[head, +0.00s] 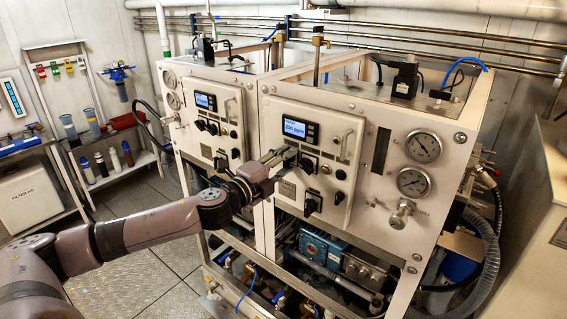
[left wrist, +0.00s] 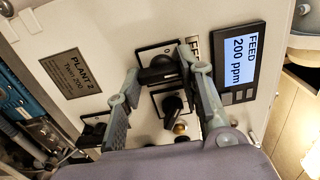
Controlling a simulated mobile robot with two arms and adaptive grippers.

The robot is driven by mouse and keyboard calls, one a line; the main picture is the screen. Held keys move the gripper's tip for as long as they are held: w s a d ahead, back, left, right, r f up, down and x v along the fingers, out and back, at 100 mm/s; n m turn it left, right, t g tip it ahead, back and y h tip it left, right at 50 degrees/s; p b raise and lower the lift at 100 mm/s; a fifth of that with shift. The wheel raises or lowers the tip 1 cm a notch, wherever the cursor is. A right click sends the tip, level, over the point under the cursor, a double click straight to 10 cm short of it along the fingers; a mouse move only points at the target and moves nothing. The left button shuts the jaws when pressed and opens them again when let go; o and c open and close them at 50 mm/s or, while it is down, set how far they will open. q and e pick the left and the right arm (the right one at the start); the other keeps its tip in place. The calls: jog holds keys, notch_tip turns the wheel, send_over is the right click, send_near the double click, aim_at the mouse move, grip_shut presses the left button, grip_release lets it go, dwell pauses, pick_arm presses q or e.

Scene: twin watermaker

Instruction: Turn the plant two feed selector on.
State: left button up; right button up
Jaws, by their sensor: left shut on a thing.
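The plant two panel (head: 318,150) is the right-hand one in the head view. In the left wrist view its plate (left wrist: 75,80) reads PLANT 2. The feed selector, a black knob (left wrist: 158,73) on a square plate, sits between the fingers of my left gripper (left wrist: 160,68). The gripper is shut on the knob, one finger on each side. Part of a label (left wrist: 193,45) shows behind a finger.
The feed display (left wrist: 239,62) reads 200 ppm. A second black knob (left wrist: 173,104) sits close beside the held one. Two gauges (head: 423,147) (head: 413,183) are right of the panel. The plant one panel (head: 210,125) is to the left. Open floor (head: 140,195) lies left of the machine.

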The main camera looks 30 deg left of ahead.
pick_arm(q)
jog(key=o, duration=1.2)
jog(key=shift+c, duration=0.2)
jog(key=shift+s+a+f, duration=0.1)
jog(key=shift+s+f, duration=0.1)
jog(key=shift+s, duration=0.7)
jog(key=s, duration=1)
jog(key=shift+s+a+r, duration=0.15)
jog(key=shift+a+r, duration=0.05)
jog(key=shift+a, duration=0.15)
jog(key=shift+a+f, duration=0.1)
